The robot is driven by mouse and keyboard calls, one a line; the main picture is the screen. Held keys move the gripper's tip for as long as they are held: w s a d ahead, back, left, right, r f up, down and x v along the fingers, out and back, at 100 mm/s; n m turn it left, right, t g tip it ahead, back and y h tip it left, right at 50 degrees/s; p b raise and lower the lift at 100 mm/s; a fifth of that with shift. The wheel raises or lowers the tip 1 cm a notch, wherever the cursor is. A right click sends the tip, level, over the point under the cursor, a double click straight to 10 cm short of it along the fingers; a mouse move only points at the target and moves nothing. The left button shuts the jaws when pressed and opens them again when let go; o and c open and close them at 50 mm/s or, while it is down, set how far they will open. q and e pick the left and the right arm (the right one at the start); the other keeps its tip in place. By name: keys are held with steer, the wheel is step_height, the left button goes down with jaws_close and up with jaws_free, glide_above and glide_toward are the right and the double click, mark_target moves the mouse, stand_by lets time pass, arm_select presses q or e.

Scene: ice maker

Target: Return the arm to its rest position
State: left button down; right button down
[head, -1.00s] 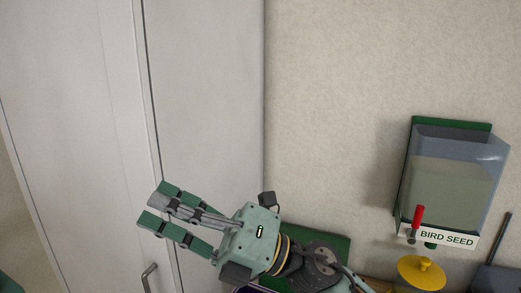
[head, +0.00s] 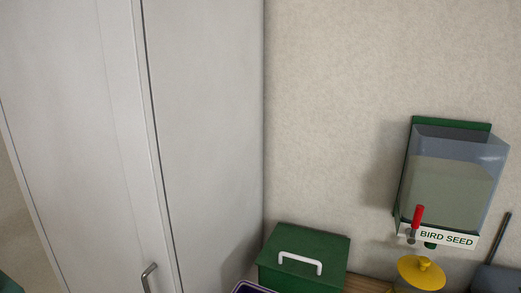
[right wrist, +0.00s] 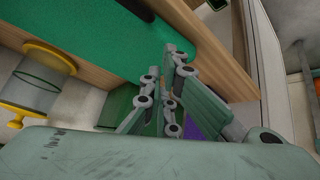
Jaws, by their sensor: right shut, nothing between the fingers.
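My right gripper (right wrist: 170,75) shows in the right wrist view. Its grey-green fingers are shut with nothing between them. The head view shows no gripper at this moment. In the right wrist view, a green surface with a wooden edge (right wrist: 185,25) lies beyond the fingers, and a green box (right wrist: 118,105) is partly hidden behind them. My left gripper is in neither view.
In the head view, a tall white cabinet (head: 205,120) with a metal handle stands left. A green box (head: 315,250) with a white handle, a yellow lid (head: 421,272) and a wall-mounted bird seed dispenser (head: 450,180) are at right.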

steer(key=s+d+f+g, duration=0.1)
steer(key=s+f+g, duration=0.3)
steer(key=s, duration=0.6)
step_height(320, 180, down, 33)
steer(key=s+g+b, duration=0.1)
steer(key=s+b, duration=0.2)
steer(key=b, duration=0.3)
steer(key=s+d+f+g+b, duration=0.1)
steer(key=s+d+f+b, duration=0.2)
steer(key=s+f, duration=1.3)
step_height(320, 180, down, 4)
steer(key=shift+d+r+b, duration=0.15)
steer(key=shift+r+b, duration=0.1)
steer(key=shift+b, duration=0.25)
steer(key=c, duration=2.5)
jaws_free()
steer(key=shift+s, duration=0.1)
steer(key=shift+c, duration=0.2)
